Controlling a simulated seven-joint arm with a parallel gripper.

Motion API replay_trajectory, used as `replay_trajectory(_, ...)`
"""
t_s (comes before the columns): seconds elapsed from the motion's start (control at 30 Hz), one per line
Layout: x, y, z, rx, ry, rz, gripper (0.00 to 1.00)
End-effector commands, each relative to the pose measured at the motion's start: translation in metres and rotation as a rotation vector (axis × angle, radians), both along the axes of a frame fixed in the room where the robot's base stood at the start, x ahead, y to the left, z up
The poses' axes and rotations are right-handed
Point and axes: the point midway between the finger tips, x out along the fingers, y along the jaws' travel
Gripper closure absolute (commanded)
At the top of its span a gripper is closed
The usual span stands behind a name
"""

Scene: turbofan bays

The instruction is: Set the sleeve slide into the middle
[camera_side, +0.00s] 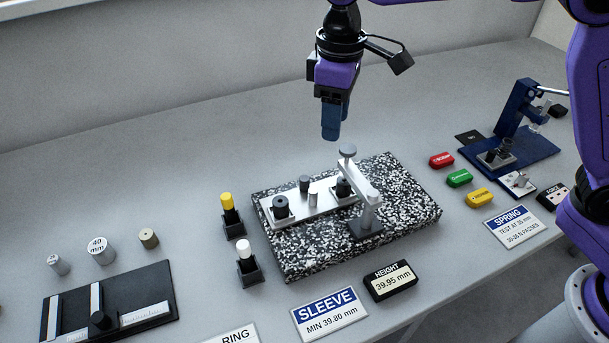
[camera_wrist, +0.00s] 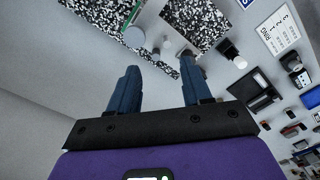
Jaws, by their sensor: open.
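The sleeve slide appears to be the long pale metal plate (camera_side: 314,208) lying on the speckled granite block (camera_side: 300,253). It carries a dark cylindrical part (camera_side: 281,207) at its left end, another dark part (camera_side: 343,187) toward its right end, and a dark knob (camera_side: 304,183) and a small pale post (camera_side: 313,198) between them. A gauge stand (camera_side: 369,209) with a silver arm and round top reaches over the right end, hiding some of it. My gripper (camera_side: 331,136) is open and empty, above and behind the slide, apart from it. Its two blue fingers (camera_wrist: 163,82) stand apart in the wrist view.
A yellow-topped plug (camera_side: 228,202) and a white-topped plug (camera_side: 244,249) stand left of the granite. A height readout (camera_side: 390,281) shows 39.95 mm; a SLEEVE card (camera_side: 329,313) reads MIN 39.80 mm. Coloured blocks (camera_side: 459,178) and a blue press (camera_side: 517,145) stand right.

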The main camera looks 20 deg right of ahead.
Motion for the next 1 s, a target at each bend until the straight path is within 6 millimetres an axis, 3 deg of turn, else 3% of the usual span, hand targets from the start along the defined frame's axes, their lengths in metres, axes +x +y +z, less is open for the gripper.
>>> replay_trajectory(0.1, 0.028, 0.018, -0.004, -0.003, 0.003, -0.029, 0.51)
replay_trajectory(0.3, 0.052, 0.030, -0.008, -0.003, 0.003, -0.057, 0.51)
replay_trajectory(0.57, 0.055, 0.030, -0.024, -0.005, 0.005, -0.062, 0.51)
replay_trajectory(1.0, 0.055, 0.030, -0.105, -0.006, 0.005, -0.061, 0.51)
